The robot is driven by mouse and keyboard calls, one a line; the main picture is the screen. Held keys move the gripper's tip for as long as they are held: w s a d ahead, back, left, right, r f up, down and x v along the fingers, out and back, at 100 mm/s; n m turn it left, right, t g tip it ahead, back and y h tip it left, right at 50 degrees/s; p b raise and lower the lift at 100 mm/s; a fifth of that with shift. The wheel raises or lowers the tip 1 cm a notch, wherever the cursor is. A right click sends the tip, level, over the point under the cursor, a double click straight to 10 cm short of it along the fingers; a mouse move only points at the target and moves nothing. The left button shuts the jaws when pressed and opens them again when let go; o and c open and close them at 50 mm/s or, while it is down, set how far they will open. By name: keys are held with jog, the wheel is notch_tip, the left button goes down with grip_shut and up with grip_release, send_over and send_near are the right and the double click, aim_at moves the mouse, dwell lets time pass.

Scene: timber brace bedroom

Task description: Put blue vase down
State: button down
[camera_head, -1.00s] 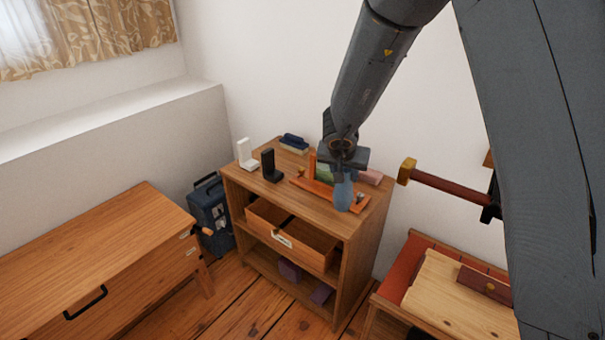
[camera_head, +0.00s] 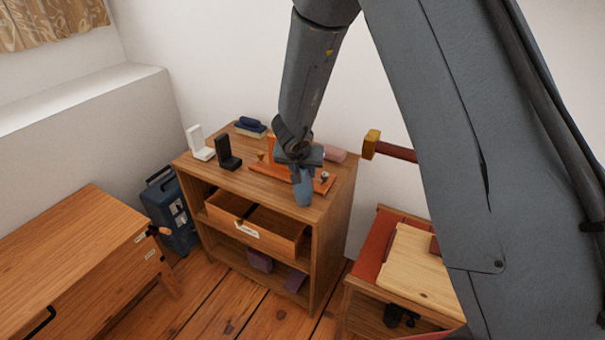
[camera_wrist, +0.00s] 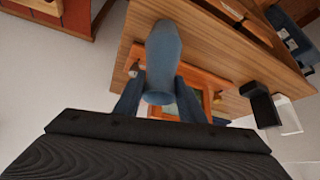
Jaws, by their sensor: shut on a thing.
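The blue vase (camera_head: 303,188) is in my gripper (camera_head: 299,168), at the front right part of the wooden shelf unit's top (camera_head: 262,187). In the wrist view the vase (camera_wrist: 163,55) stands out between the two fingers of my gripper (camera_wrist: 160,97), which are shut on it. The vase hangs below the gripper in the head view. I cannot tell whether its base touches the shelf top or is a little above it.
An orange wooden frame (camera_head: 265,170) lies behind the vase. A black bookend (camera_head: 228,157), a white bookend (camera_head: 199,145) and a pink block (camera_head: 335,154) share the top. An open drawer (camera_head: 262,232) juts out below. A hammer (camera_head: 371,144) is to the right.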

jog(key=shift+f, duration=0.25)
jog(key=c, duration=1.2)
grip_release()
jog(key=shift+o, duration=0.2)
